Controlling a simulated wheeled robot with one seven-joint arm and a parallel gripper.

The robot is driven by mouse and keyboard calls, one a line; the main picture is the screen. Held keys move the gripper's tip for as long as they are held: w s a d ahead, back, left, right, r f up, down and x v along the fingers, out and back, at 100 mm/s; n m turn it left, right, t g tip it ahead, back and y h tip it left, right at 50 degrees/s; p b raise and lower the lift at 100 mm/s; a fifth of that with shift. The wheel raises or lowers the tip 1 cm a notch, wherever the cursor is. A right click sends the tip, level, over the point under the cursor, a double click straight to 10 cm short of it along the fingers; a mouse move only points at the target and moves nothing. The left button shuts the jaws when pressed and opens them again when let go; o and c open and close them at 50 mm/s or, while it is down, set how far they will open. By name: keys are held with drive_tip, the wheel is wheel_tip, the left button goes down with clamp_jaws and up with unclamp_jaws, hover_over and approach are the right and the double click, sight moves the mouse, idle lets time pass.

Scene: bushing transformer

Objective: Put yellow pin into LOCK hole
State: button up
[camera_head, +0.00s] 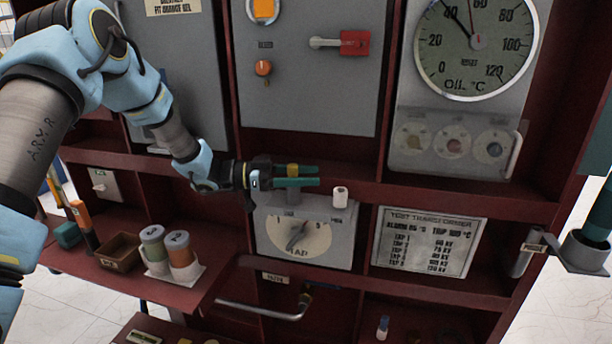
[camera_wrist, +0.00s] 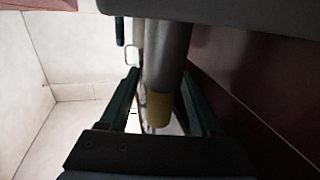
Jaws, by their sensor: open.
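The yellow pin (camera_head: 292,170) shows as a yellow top over a grey cylinder on the left of the TAP box's upper edge. My gripper (camera_head: 311,176) reaches in from the left, its green fingers open around the pin. In the wrist view the yellow band (camera_wrist: 158,108) and grey cylinder lie between the spread fingers, with a visible gap on the right side. I cannot tell whether a finger touches it. The TAP box (camera_head: 300,235) has a dial with a pointer. A white cylinder (camera_head: 340,197) stands on its top right. The LOCK label and hole cannot be made out.
A red shelf beam (camera_head: 420,192) runs behind the gripper. A gauge (camera_head: 475,45) and a grey panel (camera_head: 310,60) are above. A text plate (camera_head: 428,240) is right of the box. Two labelled canisters (camera_head: 180,250) and a brown bin (camera_head: 118,252) stand on the left shelf.

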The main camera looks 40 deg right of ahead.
drive_tip(key=b+v, duration=0.3)
drive_tip(key=v, duration=0.7)
drive_tip(key=shift+w+a, duration=0.25)
drive_tip(key=shift+w, duration=0.05)
